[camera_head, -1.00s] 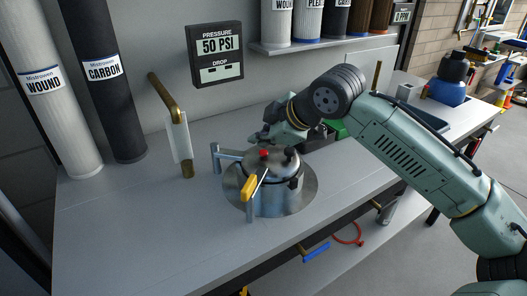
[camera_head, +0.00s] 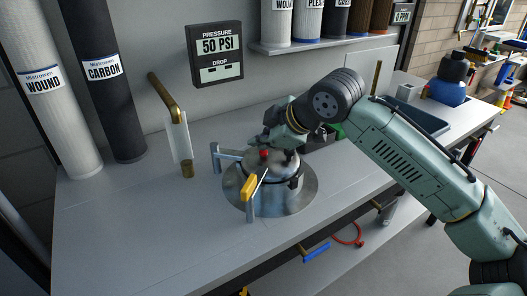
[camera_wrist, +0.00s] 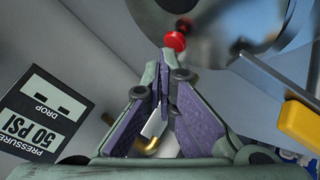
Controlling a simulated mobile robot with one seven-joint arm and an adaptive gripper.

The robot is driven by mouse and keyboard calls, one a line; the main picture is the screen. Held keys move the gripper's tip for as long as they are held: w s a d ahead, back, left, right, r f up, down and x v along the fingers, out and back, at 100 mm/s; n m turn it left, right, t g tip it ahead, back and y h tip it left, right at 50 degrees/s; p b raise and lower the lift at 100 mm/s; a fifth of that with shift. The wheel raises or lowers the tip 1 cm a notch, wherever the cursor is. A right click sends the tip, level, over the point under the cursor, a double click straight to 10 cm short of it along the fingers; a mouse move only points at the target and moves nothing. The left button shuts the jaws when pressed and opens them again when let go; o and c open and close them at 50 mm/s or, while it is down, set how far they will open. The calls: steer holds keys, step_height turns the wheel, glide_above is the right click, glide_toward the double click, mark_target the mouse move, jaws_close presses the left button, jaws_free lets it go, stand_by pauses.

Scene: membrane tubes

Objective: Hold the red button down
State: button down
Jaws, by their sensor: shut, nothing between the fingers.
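The red button (camera_head: 264,153) is a small red knob on top of the round metal housing (camera_head: 270,198). In the wrist view the red button (camera_wrist: 175,41) shows just beyond my fingertips. My gripper (camera_head: 257,141) is shut and empty, beside and slightly above the button in the head view. In the wrist view its purple-padded fingers (camera_wrist: 167,68) meet close to the button. I cannot tell whether they touch it. My gripper and wrist hide part of the housing's far side.
A lever with a yellow grip (camera_head: 249,191) stands at the housing's front. A metal clamp arm (camera_head: 216,156) is on its left. The pressure display (camera_head: 216,55) reads 50 PSI. The front-left bench is clear.

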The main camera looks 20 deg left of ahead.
mark_target(262, 154)
steer(key=shift+f, duration=0.45)
stand_by(0.4)
stand_by(4.7)
steer(key=shift+r+p, duration=0.6)
steer(key=shift+r, duration=0.3)
step_height(262, 154, up, 5)
steer(key=p, duration=0.4)
stand_by(0.3)
